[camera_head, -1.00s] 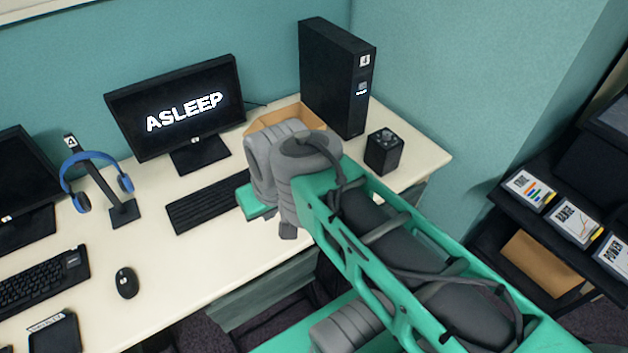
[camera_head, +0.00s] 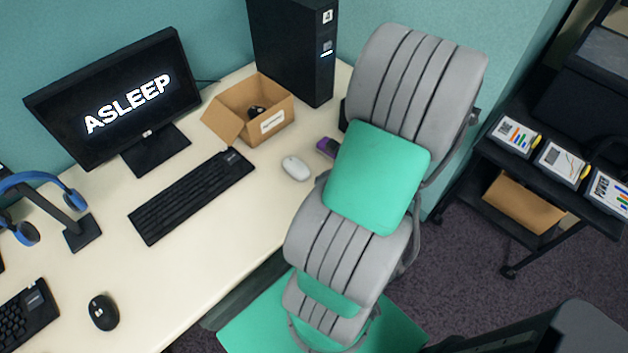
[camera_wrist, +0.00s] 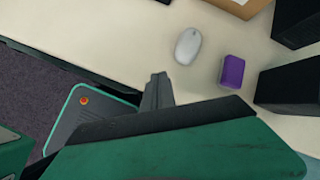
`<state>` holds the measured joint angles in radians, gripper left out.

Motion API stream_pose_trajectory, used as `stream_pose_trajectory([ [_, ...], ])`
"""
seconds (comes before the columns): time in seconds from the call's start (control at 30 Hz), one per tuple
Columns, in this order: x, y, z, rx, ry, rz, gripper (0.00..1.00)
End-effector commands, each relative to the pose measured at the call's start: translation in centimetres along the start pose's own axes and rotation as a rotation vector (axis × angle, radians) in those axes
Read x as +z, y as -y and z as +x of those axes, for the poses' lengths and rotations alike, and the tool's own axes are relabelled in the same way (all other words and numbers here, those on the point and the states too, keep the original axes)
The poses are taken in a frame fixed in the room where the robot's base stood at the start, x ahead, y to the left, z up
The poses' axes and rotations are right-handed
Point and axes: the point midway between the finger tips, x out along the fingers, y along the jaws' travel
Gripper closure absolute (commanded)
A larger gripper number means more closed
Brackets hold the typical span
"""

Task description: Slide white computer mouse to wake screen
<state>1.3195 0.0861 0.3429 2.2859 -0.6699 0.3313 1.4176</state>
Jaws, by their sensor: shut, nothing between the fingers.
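The white computer mouse (camera_head: 296,168) lies on the desk to the right of the black keyboard (camera_head: 190,195). It also shows in the wrist view (camera_wrist: 188,46), beyond the fingers and apart from them. The screen (camera_head: 120,98) reads "ASLEEP" in white letters on black. My gripper (camera_wrist: 157,88) shows in the wrist view with its grey fingers together and empty, near the desk's front edge. In the head view my arm hides the gripper and part of the desk's right end.
A purple block (camera_wrist: 232,72) lies just right of the white mouse. An open cardboard box (camera_head: 262,112) and a black computer tower (camera_head: 292,48) stand behind it. A black mouse (camera_head: 103,312) lies at the front left. A dark cart (camera_head: 560,190) stands at the right.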

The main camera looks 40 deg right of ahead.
Motion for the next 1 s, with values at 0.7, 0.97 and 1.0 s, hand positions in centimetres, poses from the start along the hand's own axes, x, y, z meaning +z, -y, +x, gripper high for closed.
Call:
stream_pose_trajectory([
  [0.7, -5.6, 2.0, 8.0, -0.159, 0.129, 0.582, 1.0],
  [0.97, -3.6, 4.0, 11.2, -0.164, 0.128, 0.579, 1.0],
  [1.0, -3.3, 4.2, 11.4, -0.164, 0.128, 0.579, 1.0],
])
